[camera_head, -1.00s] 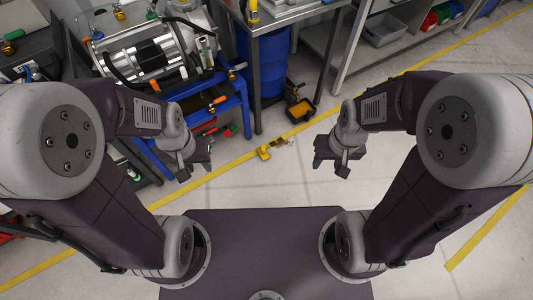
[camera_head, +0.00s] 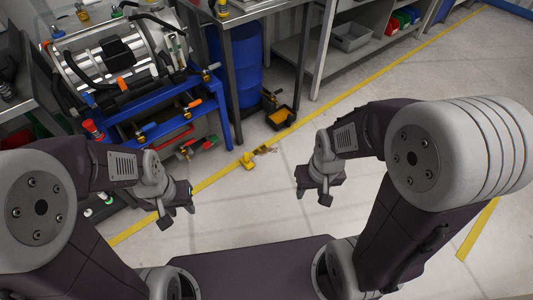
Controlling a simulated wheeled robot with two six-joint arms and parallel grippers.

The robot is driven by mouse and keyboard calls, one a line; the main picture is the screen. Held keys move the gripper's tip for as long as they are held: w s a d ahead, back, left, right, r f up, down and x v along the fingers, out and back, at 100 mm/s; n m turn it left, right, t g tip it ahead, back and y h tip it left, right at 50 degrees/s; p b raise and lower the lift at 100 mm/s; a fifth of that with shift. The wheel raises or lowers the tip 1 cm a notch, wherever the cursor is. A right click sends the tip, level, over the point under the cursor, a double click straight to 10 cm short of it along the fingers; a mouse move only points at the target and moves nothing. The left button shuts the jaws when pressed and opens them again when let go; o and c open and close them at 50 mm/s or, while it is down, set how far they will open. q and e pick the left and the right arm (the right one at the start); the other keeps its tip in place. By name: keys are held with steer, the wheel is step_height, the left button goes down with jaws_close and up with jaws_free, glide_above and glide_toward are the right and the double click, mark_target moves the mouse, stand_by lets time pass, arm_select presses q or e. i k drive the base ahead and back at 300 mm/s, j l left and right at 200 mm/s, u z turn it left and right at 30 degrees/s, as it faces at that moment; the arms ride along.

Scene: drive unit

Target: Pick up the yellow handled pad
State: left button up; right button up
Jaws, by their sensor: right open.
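A small yellow object (camera_head: 248,160), which looks like the yellow handled pad, lies on the floor by the yellow floor line. It is too small to make out its handle clearly. My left gripper (camera_head: 177,212) is left of it and nearer to me, with its fingers apart and nothing between them. My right gripper (camera_head: 313,195) is right of it, open and empty. Neither gripper touches it.
Brown scraps (camera_head: 265,150) lie beside the yellow object. A black and yellow tray (camera_head: 281,117) sits on the floor behind it. A blue-framed stand (camera_head: 222,108) bears a metal drive unit (camera_head: 105,62). A blue barrel (camera_head: 247,62) stands under a bench. Floor on the right is clear.

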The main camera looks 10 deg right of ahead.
mark_target(247, 159)
steer(key=i+j+u, duration=0.1)
steer(key=i+j, duration=0.15)
steer(key=i, duration=0.25)
steer(key=i+j, duration=0.25)
steer(key=i, duration=0.3)
steer(key=i+j+u, duration=0.15)
steer(key=i, duration=0.35)
steer(key=j, duration=0.1)
